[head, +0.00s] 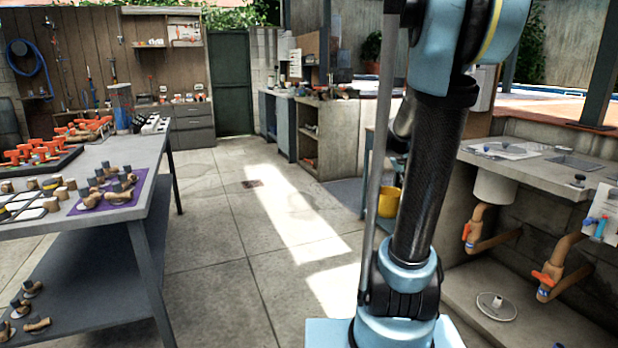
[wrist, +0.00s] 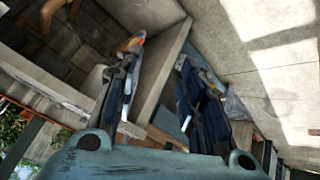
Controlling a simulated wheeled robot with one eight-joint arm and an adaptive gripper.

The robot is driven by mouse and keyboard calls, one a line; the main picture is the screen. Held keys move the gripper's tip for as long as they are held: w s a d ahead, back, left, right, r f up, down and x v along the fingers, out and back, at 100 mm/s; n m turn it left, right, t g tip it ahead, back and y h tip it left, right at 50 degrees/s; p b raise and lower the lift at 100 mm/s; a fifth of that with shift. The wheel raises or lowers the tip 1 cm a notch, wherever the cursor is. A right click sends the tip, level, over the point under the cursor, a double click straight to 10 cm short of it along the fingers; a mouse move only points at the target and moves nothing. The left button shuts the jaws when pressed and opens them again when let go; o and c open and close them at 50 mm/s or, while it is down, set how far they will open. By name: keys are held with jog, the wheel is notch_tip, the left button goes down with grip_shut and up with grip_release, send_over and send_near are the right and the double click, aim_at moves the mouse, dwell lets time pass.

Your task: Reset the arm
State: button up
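My gripper (wrist: 154,66) shows in the wrist view, with its two dark fingers apart and nothing between them. Beyond the fingers are a concrete ledge, brown pipes and pale floor, tilted in the picture. In the head view my blue and black arm rises at the right of centre and leaves the top of the picture. My gripper is out of the head view.
A grey workbench (head: 160,160) with orange-handled valves (head: 28,152) and brown fittings stands at the left. A concrete counter (head: 540,170) with pipes (head: 480,225) below is at the right. A yellow bucket (head: 388,202) is behind my arm. The middle floor is clear.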

jog(key=s+a+f+n+g+y, duration=0.1)
jog(key=s+a+f+n+y, duration=0.2)
jog(key=s+a, duration=0.6)
jog(key=s+a+f+n+g+y, duration=0.1)
jog(key=s+a+f+n+y, duration=0.2)
jog(key=s+a+f, duration=0.4)
jog(key=s+a, duration=0.2)
jog(key=s, duration=0.7)
jog(key=shift+s+f, duration=0.25)
